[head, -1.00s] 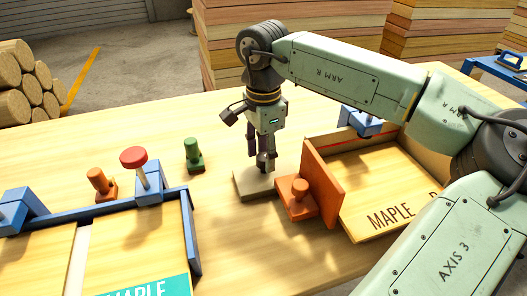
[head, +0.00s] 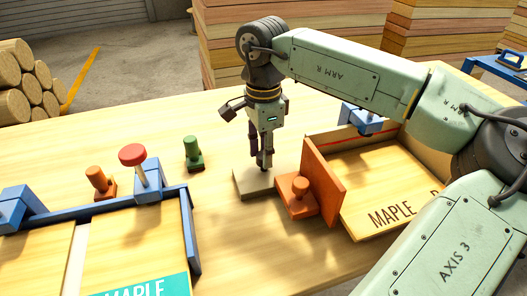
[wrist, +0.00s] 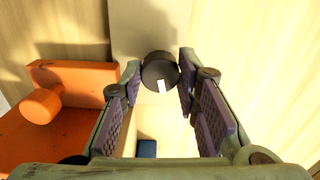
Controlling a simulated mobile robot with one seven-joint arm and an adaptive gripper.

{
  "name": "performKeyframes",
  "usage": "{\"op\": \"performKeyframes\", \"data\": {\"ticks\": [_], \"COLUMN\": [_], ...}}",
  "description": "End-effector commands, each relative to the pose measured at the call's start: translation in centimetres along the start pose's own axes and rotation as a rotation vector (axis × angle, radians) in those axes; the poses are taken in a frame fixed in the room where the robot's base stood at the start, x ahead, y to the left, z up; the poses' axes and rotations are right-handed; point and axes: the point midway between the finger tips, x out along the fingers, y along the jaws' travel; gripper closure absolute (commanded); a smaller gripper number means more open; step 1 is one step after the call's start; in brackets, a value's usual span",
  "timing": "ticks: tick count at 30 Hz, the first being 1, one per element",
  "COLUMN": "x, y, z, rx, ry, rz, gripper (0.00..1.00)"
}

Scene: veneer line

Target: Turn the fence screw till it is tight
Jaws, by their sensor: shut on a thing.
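The fence screw has a dark round head (wrist: 160,72) with a white mark, seen from above between my fingertips in the wrist view. The white mark points toward the lower side of that picture. My gripper (head: 262,160) points straight down over a beige block (head: 252,186) in the head view and is shut on the screw head. The fingers hide most of the screw in the head view. The orange fence (head: 322,180) stands just right of the block, with an orange knob (head: 297,187) on its foot. The fence also shows at left in the wrist view (wrist: 75,78).
A tray marked MAPLE (head: 365,222) lies right of the fence. At left is a blue frame (head: 115,203) with a red-topped knob (head: 133,155) and an orange peg (head: 99,181). A green peg (head: 194,156) stands behind. The table's front middle is clear.

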Motion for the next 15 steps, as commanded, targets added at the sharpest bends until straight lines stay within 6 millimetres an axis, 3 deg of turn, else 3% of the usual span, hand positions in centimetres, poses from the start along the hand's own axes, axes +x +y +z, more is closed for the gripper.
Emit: {"op": "performKeyframes", "data": {"ticks": [15], "x": [0.25], "y": [-0.06], "z": [-0.05], "rx": [0.443], "ry": [0.001], "rz": [-0.001], "gripper": [0.99]}}
